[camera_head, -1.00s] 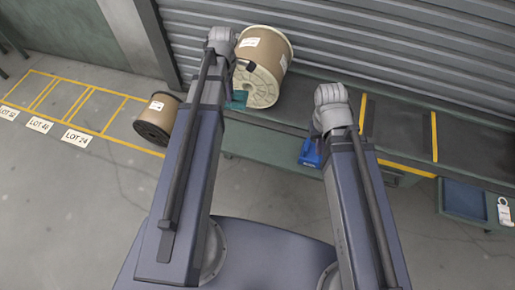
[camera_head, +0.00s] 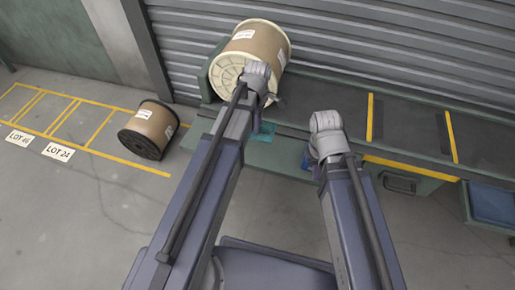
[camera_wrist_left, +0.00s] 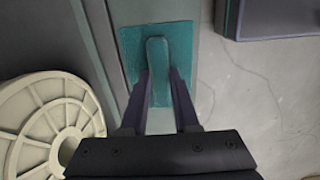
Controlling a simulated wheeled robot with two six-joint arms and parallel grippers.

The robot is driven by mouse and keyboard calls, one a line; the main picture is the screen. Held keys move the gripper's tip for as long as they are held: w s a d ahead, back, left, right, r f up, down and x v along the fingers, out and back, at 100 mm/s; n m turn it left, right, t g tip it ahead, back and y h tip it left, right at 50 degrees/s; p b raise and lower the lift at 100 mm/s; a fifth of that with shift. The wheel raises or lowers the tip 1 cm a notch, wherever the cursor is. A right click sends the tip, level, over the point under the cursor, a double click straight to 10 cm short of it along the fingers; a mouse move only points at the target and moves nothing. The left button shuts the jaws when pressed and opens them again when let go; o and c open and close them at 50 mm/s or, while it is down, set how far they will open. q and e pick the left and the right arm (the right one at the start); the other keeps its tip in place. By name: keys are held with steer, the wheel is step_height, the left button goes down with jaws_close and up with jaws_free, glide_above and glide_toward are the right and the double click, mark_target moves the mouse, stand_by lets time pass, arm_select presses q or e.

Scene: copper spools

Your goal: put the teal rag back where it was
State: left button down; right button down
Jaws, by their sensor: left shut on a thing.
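The teal rag (camera_head: 264,130) shows below the big copper spool (camera_head: 250,60), at the bench's front edge. In the left wrist view the teal rag (camera_wrist_left: 128,45) is a flat rectangle with a raised fold in its middle. My left gripper (camera_wrist_left: 160,88) is shut on that fold. The rag overlaps the green front strip of the bench; whether it touches it I cannot tell. My left gripper (camera_head: 260,116) is partly hidden by its own wrist in the head view. My right gripper (camera_head: 313,166) is mostly hidden behind its arm, near a patch of blue.
The big spool stands on the bench (camera_head: 335,100), left of yellow strips. A smaller spool (camera_head: 150,128) stands on the floor beside yellow-lined bays with LOT signs (camera_head: 57,153). A blue tray (camera_head: 492,205) is at the right. The bench between spool and strips is clear.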

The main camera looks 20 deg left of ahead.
arm_select(q)
steer(key=shift+f+b, duration=4.85)
steer(key=shift+f, duration=0.1)
steer(key=shift+f, duration=0.25)
steer(key=c, duration=0.7)
jaws_free()
steer(key=shift+r, duration=0.1)
steer(key=shift+o, duration=0.2)
step_height(320, 180, up, 12)
steer(key=p, duration=1.2)
steer(key=shift+r, duration=0.2)
